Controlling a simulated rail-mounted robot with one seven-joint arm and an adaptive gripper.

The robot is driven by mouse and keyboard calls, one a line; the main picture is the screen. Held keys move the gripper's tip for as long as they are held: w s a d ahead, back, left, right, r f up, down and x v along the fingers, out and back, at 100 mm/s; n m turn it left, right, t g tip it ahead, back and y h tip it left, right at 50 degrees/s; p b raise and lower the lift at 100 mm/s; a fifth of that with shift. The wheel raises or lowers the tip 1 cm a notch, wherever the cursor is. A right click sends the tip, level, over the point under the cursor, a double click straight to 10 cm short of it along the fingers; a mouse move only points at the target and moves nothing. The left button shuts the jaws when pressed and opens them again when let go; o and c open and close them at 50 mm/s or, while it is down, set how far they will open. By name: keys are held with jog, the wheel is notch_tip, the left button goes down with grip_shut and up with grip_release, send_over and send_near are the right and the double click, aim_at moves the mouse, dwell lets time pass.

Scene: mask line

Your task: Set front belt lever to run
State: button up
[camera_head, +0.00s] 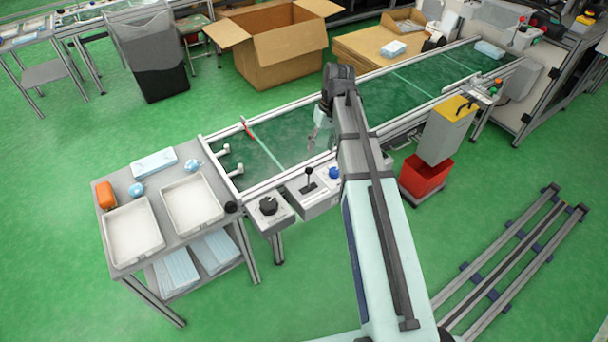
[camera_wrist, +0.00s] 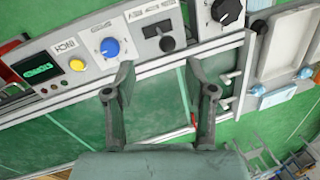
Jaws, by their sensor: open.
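The front belt lever (camera_head: 308,172) is a black-knobbed stick on a grey control panel (camera_head: 318,200) at the belt's near edge. In the wrist view the lever (camera_wrist: 167,44) shows from above beside a dark slotted plate, just beyond the fingertips and roughly between them. Its exact setting is too small to read. My gripper (camera_wrist: 160,75) is open and empty over the belt edge, its two dark fingers apart. In the head view my gripper (camera_head: 320,136) hangs above the green belt (camera_head: 265,145), behind the panel, partly hidden by my arm.
A blue knob (camera_wrist: 109,47) and a yellow button (camera_wrist: 77,64) sit left of the lever in the wrist view; a black rotary knob (camera_wrist: 226,12) is right. A side table (camera_head: 185,238) with white trays stands left. A red bin (camera_head: 428,174) stands right.

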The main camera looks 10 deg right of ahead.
send_near(310, 168)
jog(key=f, duration=0.3)
jog(key=a+f, duration=0.1)
jog(key=f, duration=0.3)
jog(key=a+f, duration=0.1)
jog(key=f, duration=0.3)
jog(key=shift+s+f, duration=0.1)
jog(key=shift+s, duration=0.25)
grip_shut()
